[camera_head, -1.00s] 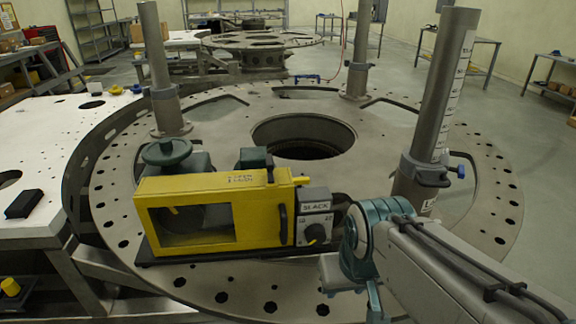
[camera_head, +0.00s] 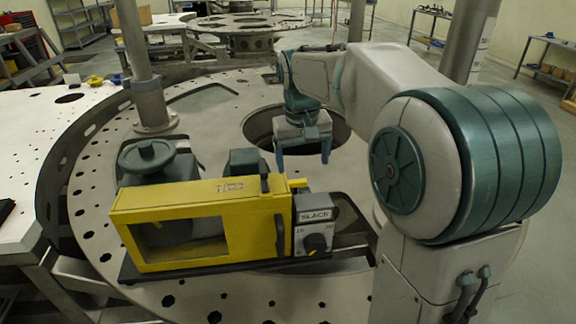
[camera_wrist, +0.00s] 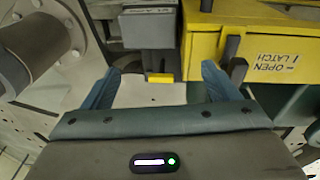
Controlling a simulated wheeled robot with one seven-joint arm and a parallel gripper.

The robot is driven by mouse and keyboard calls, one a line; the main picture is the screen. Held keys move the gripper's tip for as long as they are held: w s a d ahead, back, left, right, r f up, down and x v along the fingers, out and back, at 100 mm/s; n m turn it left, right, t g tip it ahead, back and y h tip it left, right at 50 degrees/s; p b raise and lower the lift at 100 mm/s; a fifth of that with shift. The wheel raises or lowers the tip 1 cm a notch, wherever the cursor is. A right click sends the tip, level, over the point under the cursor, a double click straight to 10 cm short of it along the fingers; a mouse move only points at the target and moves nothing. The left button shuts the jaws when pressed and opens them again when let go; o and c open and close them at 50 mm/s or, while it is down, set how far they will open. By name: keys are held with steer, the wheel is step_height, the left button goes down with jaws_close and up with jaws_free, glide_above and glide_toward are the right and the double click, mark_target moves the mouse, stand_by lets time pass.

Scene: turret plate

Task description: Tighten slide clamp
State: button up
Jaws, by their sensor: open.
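My gripper (camera_head: 303,158) points down over the turret plate (camera_head: 215,110), behind the yellow machine (camera_head: 215,190). Its two blue fingers stand apart with nothing held between them; they also show in the wrist view (camera_wrist: 160,72). No slide clamp can be clearly made out now. The collar with a blue knob on the right post (camera_head: 470,35) is hidden by my arm. In the wrist view a small yellow tab (camera_wrist: 160,77) lies between the fingertips in the picture, below a grey box (camera_wrist: 150,28). The yellow body marked OPEN LATCH (camera_wrist: 275,60) is beside it, with a dark handle (camera_wrist: 232,70).
A control box marked SLACK (camera_head: 314,225) with a black knob is at the machine's right end. A green handwheel (camera_head: 146,156) stands behind its left part. The left post (camera_head: 140,60) is upright on the plate. A grey cylinder (camera_wrist: 45,45) is near the left finger.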

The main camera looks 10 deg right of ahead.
steer(key=w+f, duration=0.1)
steer(key=w, duration=0.8)
steer(key=g, duration=0.1)
glide_toward(296, 181)
steer(key=shift+m+y, duration=0.3)
steer(key=shift+y, duration=0.1)
steer(key=f, duration=0.3)
steer(key=f+p, duration=0.1)
steer(key=f, duration=0.4)
steer(key=shift+w+d+f, duration=0.15)
steer(key=shift+d+f, duration=0.2)
steer(key=c, duration=1)
